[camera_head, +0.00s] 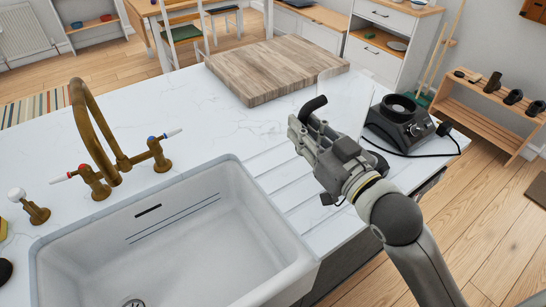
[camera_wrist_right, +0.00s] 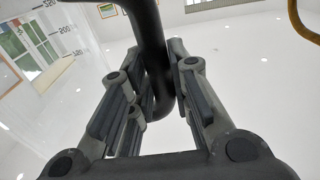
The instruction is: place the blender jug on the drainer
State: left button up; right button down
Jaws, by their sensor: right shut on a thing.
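My right gripper (camera_head: 310,122) is shut on the black handle (camera_wrist_right: 150,45) of the blender jug, which runs between its fingers in the right wrist view. The jug (camera_head: 350,98) is clear and faint, just behind and right of the gripper in the head view. Measuring marks show on its wall in the right wrist view (camera_wrist_right: 70,45). Whether its bottom touches the worktop cannot be told. The drainer (camera_head: 283,172) is the grooved strip of white worktop right of the sink; my right gripper and forearm cover part of its right side. My left gripper is not in view.
A white sink (camera_head: 190,245) lies left of the drainer, with a brass tap (camera_head: 95,130) behind it. A wooden board (camera_head: 272,70) lies at the back. The black blender base (camera_head: 402,122) with its cable stands to the right. The drainer's visible grooves are bare.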

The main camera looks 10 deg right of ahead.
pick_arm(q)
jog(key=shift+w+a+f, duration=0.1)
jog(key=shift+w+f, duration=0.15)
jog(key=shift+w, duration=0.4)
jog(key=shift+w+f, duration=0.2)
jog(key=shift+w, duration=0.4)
pick_arm(e)
jog(key=w+a+f, duration=0.4)
jog(key=w+f, duration=0.4)
jog(key=f, duration=0.2)
jog(key=shift+w+a+f, duration=0.15)
jog(key=shift+a+f, duration=0.2)
jog(key=shift+f, duration=0.05)
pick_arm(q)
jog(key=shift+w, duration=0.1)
pick_arm(e)
jog(key=shift+f, duration=0.1)
